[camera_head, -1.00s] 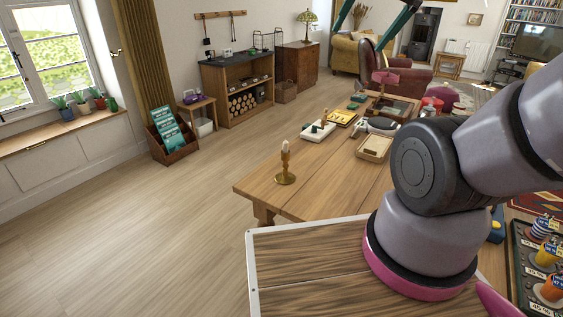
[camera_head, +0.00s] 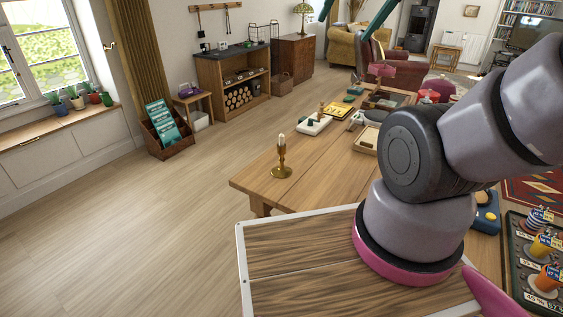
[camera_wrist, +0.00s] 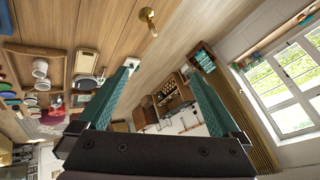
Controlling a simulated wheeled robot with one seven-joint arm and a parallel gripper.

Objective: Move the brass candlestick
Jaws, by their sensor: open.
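The brass candlestick (camera_head: 282,160) stands upright near the front left corner of the wooden table (camera_head: 262,187) in the head view, with a candle in it. In the wrist view the candlestick (camera_wrist: 149,20) shows at the top, beyond my fingertips and apart from them. My gripper (camera_wrist: 164,80) has two teal fingers spread wide with nothing between them. In the head view only small teal parts of it show at the top edge, and my arm covers part of the table.
A white tray (camera_head: 314,124), a yellow item (camera_head: 340,114) and a wooden tray (camera_head: 367,141) lie farther back on the table. The tabletop around the candlestick is clear. A low shelf unit (camera_head: 232,79) and a crate of books (camera_head: 166,133) stand on the floor beyond.

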